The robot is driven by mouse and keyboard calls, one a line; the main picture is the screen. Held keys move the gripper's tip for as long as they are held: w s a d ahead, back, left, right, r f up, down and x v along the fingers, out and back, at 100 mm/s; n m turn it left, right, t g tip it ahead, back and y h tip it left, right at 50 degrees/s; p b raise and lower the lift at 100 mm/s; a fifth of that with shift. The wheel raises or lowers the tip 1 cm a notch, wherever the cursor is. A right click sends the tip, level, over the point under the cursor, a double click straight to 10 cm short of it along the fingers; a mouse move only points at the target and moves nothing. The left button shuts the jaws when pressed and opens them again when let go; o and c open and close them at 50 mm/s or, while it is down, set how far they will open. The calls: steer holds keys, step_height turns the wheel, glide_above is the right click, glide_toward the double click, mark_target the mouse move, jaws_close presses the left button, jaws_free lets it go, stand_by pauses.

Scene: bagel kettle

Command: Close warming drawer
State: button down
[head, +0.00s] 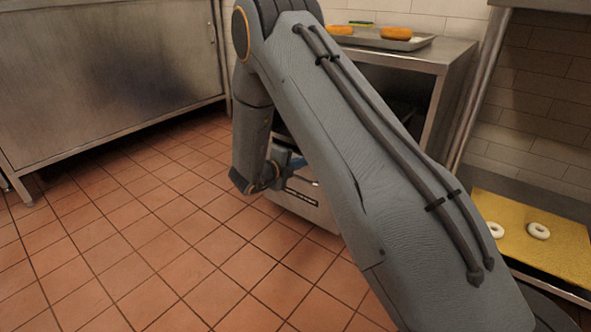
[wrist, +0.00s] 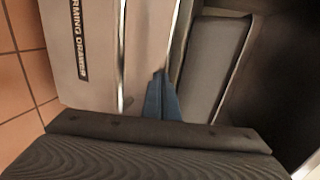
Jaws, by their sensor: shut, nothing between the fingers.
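The warming drawer (head: 300,203) stands low at the steel table and sticks out over the floor tiles in the head view, so it is at least partly open. In the wrist view its pale front (wrist: 85,55) carries a dark label ending "RMING DRAWER". My gripper's blue fingers (wrist: 161,98) are shut and empty, just past the bright edge of that front. Whether they touch the drawer, I cannot tell. In the head view my gripper (head: 297,160) is low behind the drawer's front edge, partly hidden by my arm, which also hides much of the drawer.
A yellow board (head: 560,262) with pale dough rings lies at the right. A steel cabinet (head: 100,70) stands at the left. The tiled floor (head: 150,230) before it is clear.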

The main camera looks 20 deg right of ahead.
steer(key=shift+d, duration=0.1)
steer(key=w+d, duration=0.1)
steer(key=d, duration=0.1)
steer(key=w+d+p, duration=0.1)
steer(key=d, duration=0.1)
steer(key=shift+w+p, duration=0.3)
steer(key=shift+w, duration=0.1)
steer(key=shift+w+r, duration=0.1)
steer(key=shift+w, duration=0.05)
steer(key=shift+d, duration=0.1)
